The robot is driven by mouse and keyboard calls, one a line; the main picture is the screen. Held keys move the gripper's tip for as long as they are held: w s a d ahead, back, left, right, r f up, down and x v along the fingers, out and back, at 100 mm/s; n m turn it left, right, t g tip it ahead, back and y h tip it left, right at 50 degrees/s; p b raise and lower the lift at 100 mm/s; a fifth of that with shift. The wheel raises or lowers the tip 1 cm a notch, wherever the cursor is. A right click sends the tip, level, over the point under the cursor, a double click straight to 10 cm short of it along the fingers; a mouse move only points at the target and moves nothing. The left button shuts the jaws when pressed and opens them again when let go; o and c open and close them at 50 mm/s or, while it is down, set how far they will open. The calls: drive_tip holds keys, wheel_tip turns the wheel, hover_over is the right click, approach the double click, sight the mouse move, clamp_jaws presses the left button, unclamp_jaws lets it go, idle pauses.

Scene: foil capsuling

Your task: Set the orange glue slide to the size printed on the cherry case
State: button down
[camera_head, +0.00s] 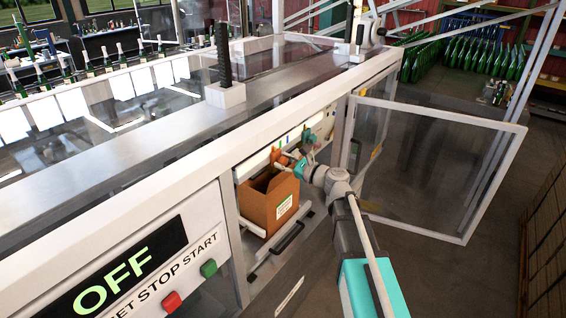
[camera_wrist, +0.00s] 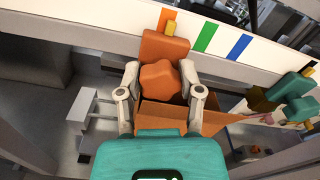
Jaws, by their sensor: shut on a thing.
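The orange glue slide (camera_wrist: 168,46) sits on a white rail in the wrist view, with a lobed orange knob (camera_wrist: 164,82) on its front. My gripper (camera_wrist: 160,95) has one finger on each side of this knob and is shut on it. In the head view, my gripper (camera_head: 290,164) reaches into the open machine bay at the slide. A brown case (camera_head: 258,207) stands below it with a green-and-white label (camera_head: 284,207); its print is too small to read.
Green (camera_wrist: 206,37) and blue (camera_wrist: 239,47) marks stand right of the orange one. A teal knob (camera_wrist: 298,108) lies farther right. The case's edge (camera_wrist: 212,122) is close to my right finger. An open clear door (camera_head: 435,165) hangs right of my arm. The panel (camera_head: 125,270) reads OFF.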

drive_tip(key=w+d, duration=0.2)
drive_tip(key=w, duration=0.1)
drive_tip(key=shift+d, duration=0.1)
drive_tip(key=shift+c, duration=1.2)
unclamp_jaws()
drive_tip(key=v, duration=1.2)
